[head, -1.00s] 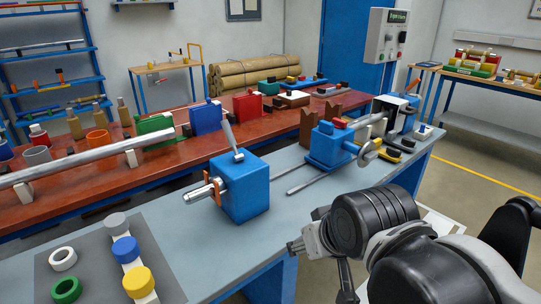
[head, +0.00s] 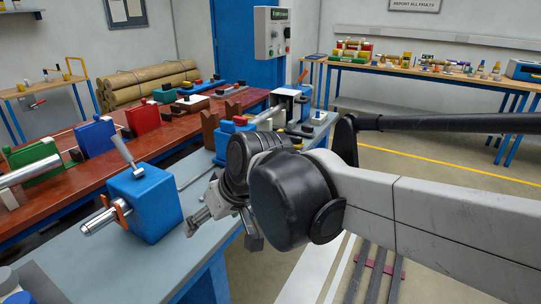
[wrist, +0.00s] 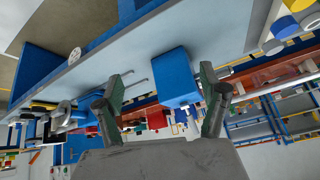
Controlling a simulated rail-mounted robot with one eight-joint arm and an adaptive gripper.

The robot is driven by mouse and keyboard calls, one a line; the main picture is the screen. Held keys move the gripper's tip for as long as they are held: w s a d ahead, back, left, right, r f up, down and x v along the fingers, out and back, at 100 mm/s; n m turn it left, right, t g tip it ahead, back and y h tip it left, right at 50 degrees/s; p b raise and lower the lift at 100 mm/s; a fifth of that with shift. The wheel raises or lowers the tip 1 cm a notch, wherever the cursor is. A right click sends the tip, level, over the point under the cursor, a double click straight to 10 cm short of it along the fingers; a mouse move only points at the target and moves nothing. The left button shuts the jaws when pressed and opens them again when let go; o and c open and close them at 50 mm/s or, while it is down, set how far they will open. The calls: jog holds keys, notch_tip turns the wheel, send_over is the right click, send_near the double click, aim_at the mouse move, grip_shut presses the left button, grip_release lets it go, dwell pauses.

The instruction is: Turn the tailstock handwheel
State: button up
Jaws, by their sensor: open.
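The tailstock is a blue block (head: 224,142) with a red part on top, on the grey bench in the head view. My arm covers its near side and its handwheel there.
A blue box-shaped unit (head: 146,202) with a lever and a metal spindle stands on the bench, left of my gripper. Two thin rods lie between it and the tailstock. A red-brown table (head: 75,140) with parts runs behind. Floor is clear at right.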

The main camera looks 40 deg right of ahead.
jog(key=w+d+f+n+t+y+b, duration=0.2)
jog(key=w+d+t+y+b, duration=0.15)
jog(key=w+d, duration=1.75)
jog(key=s+d+f+n+t+y+b, duration=0.1)
jog(key=d+f+t+b, duration=0.2)
jog(key=d, duration=1.2)
jog(key=d+f+n+t+y, duration=0.1)
jog(key=d+f+t, duration=0.4)
jog(key=d, duration=0.9)
jog(key=w+a+b, duration=0.1)
jog(key=w+a, duration=0.1)
jog(key=w, duration=0.4)
jog(key=w+a+g+b, duration=0.1)
jog(key=w+a+b, duration=0.1)
jog(key=w, duration=0.4)
jog(key=shift+w+a+f, duration=0.3)
jog(key=shift+f, duration=0.05)
jog(key=shift+g, duration=0.25)
jog(key=c, duration=1.2)
